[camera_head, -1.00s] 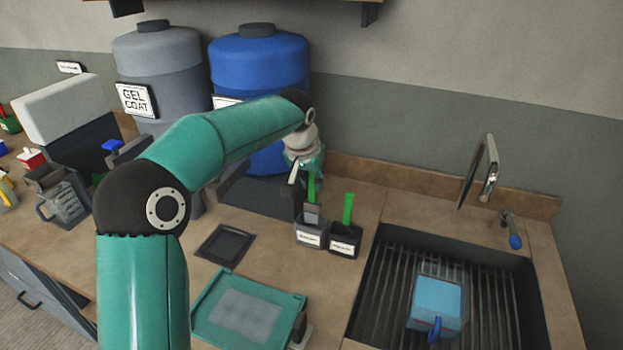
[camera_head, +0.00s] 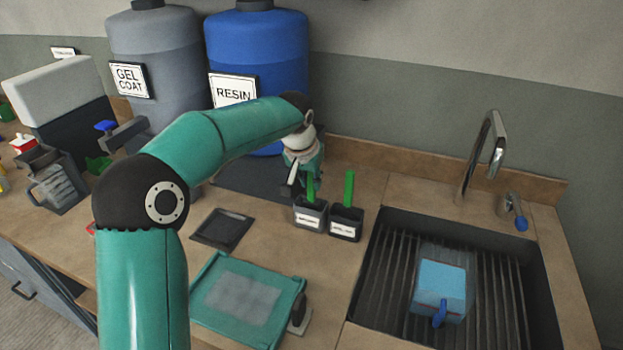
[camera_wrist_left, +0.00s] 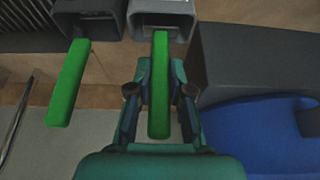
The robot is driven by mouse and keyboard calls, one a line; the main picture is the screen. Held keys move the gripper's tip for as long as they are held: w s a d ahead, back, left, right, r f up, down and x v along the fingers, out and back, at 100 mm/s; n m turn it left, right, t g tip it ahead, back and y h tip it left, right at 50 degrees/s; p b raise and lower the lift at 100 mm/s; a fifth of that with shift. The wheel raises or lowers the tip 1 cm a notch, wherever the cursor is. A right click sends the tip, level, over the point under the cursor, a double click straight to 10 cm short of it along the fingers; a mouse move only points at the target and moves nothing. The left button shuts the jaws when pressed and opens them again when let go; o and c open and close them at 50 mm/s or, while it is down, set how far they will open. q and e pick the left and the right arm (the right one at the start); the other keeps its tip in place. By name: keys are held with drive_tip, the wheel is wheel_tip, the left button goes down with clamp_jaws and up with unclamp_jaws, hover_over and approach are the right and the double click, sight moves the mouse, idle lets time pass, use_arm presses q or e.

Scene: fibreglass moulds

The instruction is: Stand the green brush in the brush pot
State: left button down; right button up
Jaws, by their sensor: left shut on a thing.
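My left gripper (camera_head: 303,176) is shut on a green brush (camera_head: 311,187) and holds it upright by its handle. The brush's lower end is inside the mouth of the left grey pot (camera_head: 310,214); whether it touches the bottom is hidden. In the left wrist view the green handle (camera_wrist_left: 160,85) lies between my left fingers (camera_wrist_left: 160,95), with the grey pot (camera_wrist_left: 160,16) at its far end. A second green handle (camera_head: 349,188) stands in the darker pot (camera_head: 345,224) on the right. The labels on both pots are too small to read. My right gripper is out of view.
The resin drum (camera_head: 257,50) and gel coat drum (camera_head: 155,50) stand behind my arm. A green-framed tray (camera_head: 205,318) and a dark square tray (camera_head: 222,228) lie in front.

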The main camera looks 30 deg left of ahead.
use_arm(q)
drive_tip(key=c, duration=1)
unclamp_jaws()
drive_tip(key=shift+r, duration=0.1)
drive_tip(key=v, duration=1.1)
drive_tip(key=shift+s+r, duration=0.15)
drive_tip(key=shift+r, duration=0.25)
